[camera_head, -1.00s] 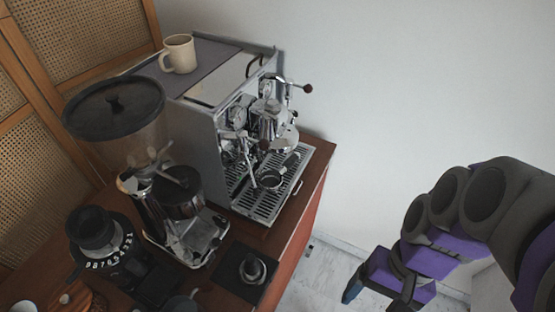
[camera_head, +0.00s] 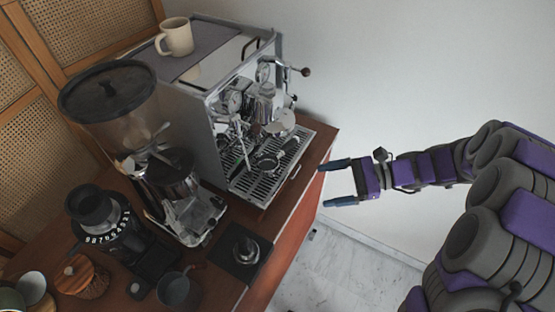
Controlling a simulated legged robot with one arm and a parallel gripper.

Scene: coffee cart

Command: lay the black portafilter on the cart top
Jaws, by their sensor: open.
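The black portafilter (camera_head: 266,162) appears to lie on the drip tray (camera_head: 258,185) of the espresso machine, its round metal basket toward the left and its dark handle toward the upper right. Its outline is small and partly lost among the chrome parts. The brown cart top (camera_head: 218,283) runs under the machine and toward the lower left. My gripper (camera_head: 338,183) is open and empty, just right of the cart's edge. Its two blue-tipped fingers point left toward the machine, apart from the portafilter.
A grinder (camera_head: 110,92), a black device (camera_head: 98,215), a tamper on a dark mat (camera_head: 242,252) and a small grey jug (camera_head: 177,291) crowd the cart. A narrow strip before the machine is clear.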

